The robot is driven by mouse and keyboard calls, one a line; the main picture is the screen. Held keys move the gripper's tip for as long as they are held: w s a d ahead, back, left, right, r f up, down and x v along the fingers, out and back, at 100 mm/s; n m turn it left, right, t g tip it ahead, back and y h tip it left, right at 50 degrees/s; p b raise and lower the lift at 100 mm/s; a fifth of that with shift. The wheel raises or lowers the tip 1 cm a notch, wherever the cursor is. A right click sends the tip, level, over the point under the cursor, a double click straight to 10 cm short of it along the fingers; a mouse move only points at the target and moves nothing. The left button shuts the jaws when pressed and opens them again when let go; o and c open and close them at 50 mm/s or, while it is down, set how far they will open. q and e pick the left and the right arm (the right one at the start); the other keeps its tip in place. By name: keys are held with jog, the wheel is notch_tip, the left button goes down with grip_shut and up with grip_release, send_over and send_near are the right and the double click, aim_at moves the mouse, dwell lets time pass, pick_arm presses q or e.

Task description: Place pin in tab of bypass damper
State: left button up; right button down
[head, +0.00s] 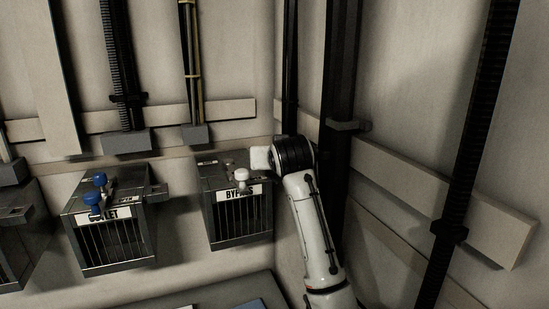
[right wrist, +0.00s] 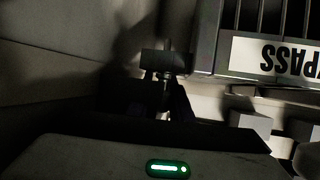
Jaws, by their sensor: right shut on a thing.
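The bypass damper (head: 238,218) is a grey box with a slatted front and a white "BYPASS" label, mounted on the wall. Its label shows upside down in the right wrist view (right wrist: 275,57). A dark tab (right wrist: 162,62) sticks out from the box's side in that view; in the head view my right arm covers that side. My right gripper (right wrist: 165,100) is shut on a thin pin (right wrist: 164,84), right at the tab. A thin dark shaft shows on the tab's far side, but shadow hides whether it passes through the hole. My left gripper is out of view.
A white knob (head: 241,176) stands on the bypass damper. The outlet damper (head: 112,230), with blue knobs (head: 96,190), is to its left. Dark vertical conduits (head: 335,90) and a pale rail (head: 440,205) run along the walls to the right.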

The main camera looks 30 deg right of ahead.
jog(key=shift+f, duration=0.1)
jog(key=c, duration=1.6)
grip_release()
jog(key=b+v, duration=0.1)
jog(key=v, duration=1.1)
